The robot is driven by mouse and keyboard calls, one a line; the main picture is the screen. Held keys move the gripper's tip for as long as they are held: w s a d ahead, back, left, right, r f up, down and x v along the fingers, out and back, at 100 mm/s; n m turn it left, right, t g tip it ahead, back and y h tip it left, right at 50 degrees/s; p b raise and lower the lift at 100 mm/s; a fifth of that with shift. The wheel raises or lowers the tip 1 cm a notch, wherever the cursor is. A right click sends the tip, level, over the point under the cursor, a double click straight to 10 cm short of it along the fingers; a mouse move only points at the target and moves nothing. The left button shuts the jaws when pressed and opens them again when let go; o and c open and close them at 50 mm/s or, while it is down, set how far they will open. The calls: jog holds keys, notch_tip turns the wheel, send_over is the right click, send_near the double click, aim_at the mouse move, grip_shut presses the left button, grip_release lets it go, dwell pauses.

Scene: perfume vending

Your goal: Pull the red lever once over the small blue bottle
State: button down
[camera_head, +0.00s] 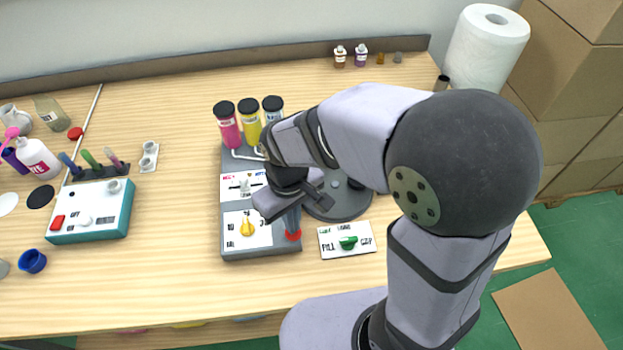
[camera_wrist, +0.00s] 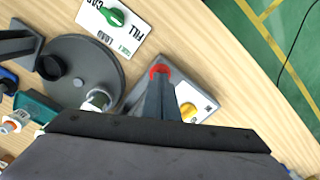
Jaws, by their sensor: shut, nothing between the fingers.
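A red lever end or knob (camera_head: 293,236) shows at the front right corner of the grey dispenser base (camera_head: 262,252). It also shows in the wrist view (camera_wrist: 160,71), right at the tips of my gripper (camera_wrist: 159,82). My gripper (camera_head: 291,221) is shut with its fingers pointing down at the red part; I cannot tell if they touch it. A small pale bottle-like thing (camera_wrist: 97,101) stands on the dark round turntable (camera_wrist: 100,62) in the wrist view; its blue colour is not clear. In the head view my arm hides much of the turntable (camera_head: 345,208).
Pink (camera_head: 227,124), yellow (camera_head: 249,121) and pale blue (camera_head: 272,109) canisters stand behind the base. A yellow knob (camera_head: 246,227) is on its front panel. A card with a green knob (camera_head: 348,242) lies right. A teal box (camera_head: 92,212) stands left. The front tabletop is clear.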

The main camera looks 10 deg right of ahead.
jog(key=shift+r, duration=0.15)
notch_tip(320, 180, up, 8)
jog(key=p, duration=0.8)
jog(key=shift+r, duration=0.25)
dwell(1.1)
jog(key=s+d+m, duration=0.2)
jog(key=d+m, duration=0.1)
jog(key=d, duration=0.3)
jog(key=s+d+m, duration=0.2)
jog(key=d+m, duration=0.1)
jog(key=d, duration=0.4)
jog(key=shift+s+f, duration=0.35)
dwell(1.2)
